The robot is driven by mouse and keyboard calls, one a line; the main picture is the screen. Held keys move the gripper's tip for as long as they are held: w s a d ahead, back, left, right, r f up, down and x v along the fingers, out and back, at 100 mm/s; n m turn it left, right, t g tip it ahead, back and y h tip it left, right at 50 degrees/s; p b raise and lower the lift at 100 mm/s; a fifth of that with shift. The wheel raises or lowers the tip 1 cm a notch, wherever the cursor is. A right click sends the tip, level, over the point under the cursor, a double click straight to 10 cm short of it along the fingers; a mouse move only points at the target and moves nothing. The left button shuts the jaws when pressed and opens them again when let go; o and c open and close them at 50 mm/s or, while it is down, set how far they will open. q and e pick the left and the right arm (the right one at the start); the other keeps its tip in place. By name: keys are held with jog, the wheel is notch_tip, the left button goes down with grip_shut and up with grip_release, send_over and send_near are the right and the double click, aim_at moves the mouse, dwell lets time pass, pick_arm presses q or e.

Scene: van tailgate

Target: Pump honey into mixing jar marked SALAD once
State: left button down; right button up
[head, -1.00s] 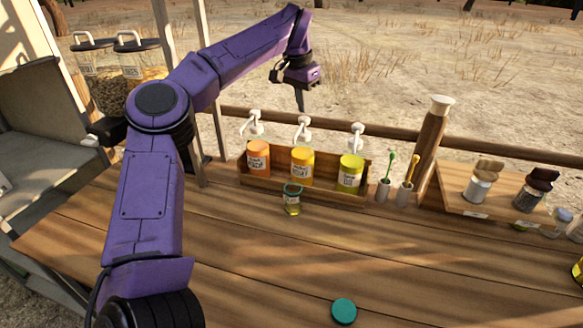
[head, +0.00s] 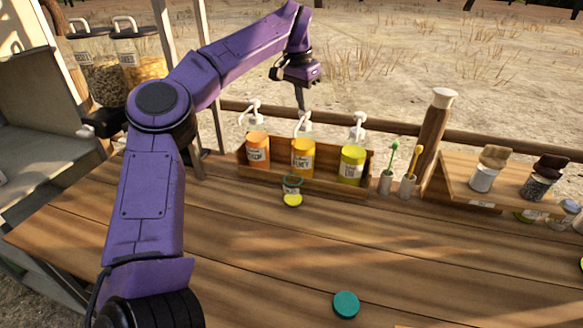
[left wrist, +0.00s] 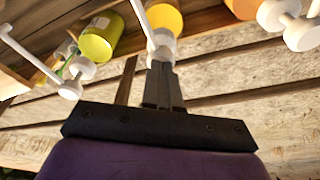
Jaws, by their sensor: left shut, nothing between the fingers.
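The honey jar (head: 303,158) is the middle, yellow-orange one of three pump jars in a wooden rack. Its white pump (head: 304,125) stands up from it. My left gripper (head: 302,106) is shut and empty, pointing down with its tips at the top of this pump. In the left wrist view the closed fingers (left wrist: 162,88) overlap the white pump head (left wrist: 160,42); whether they touch is unclear. A small glass jar (head: 292,190) with a green rim and yellow at its base stands in front of the honey jar. I cannot read any SALAD mark. My right gripper is not in view.
An orange pump jar (head: 257,150) and a yellow-green one (head: 352,168) flank the honey. Two holders with green and yellow dippers (head: 387,180) stand right of the rack. A teal lid (head: 346,305) lies at the front. The middle of the counter is clear.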

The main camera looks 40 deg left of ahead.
pick_arm(q)
jog(key=shift+w+p+v, duration=0.25)
jog(key=shift+p+v, duration=0.7)
jog(key=shift+v, duration=0.25)
jog(key=shift+r, duration=0.2)
jog(key=w+p+v, duration=0.1)
jog(key=p+v, duration=0.3)
jog(key=v, duration=0.2)
jog(key=shift+r, duration=0.2)
